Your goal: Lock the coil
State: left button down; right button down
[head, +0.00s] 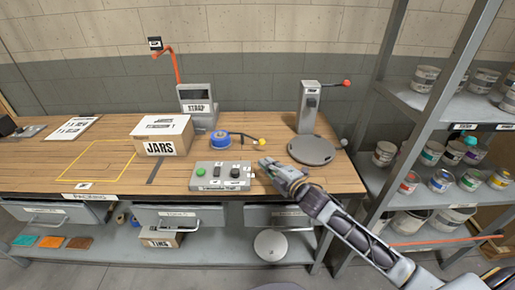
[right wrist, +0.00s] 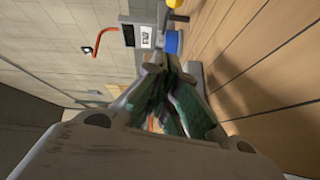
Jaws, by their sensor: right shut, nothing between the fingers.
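A blue coil (head: 220,139) sits on the workbench in front of the grey STRAP machine (head: 197,98). A dark lever or rod runs right from the coil to a yellow knob (head: 262,142). The coil also shows in the right wrist view (right wrist: 173,42), just beyond the fingers. My right gripper (head: 267,164) is shut and empty, low over the bench, to the right of and nearer than the coil, near the yellow knob but apparently apart from it. My left gripper is not in view.
A grey control box (head: 222,175) with a green button stands left of my right gripper. A round-based press (head: 312,150) with a red-knobbed lever stands at right. A JARS box (head: 160,135) is at left. A paint-can rack (head: 412,100) borders the right side.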

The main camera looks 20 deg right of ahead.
jog(key=shift+w, duration=0.2)
jog(key=shift+x, duration=4.7)
jog(key=shift+w, duration=0.25)
jog(key=shift+w+d+f, duration=0.15)
jog(key=shift+w+d, duration=0.25)
jog(key=shift+d, duration=0.3)
jog(key=shift+w+d+f, duration=0.2)
jog(key=shift+w+d, duration=0.2)
jog(key=shift+d, duration=0.25)
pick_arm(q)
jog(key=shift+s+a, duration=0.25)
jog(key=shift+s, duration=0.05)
pick_arm(e)
jog(key=shift+w+d, duration=0.1)
pick_arm(q)
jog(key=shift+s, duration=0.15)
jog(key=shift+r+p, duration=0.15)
jog(key=shift+p, duration=0.15)
pick_arm(e)
jog(key=shift+d, duration=0.15)
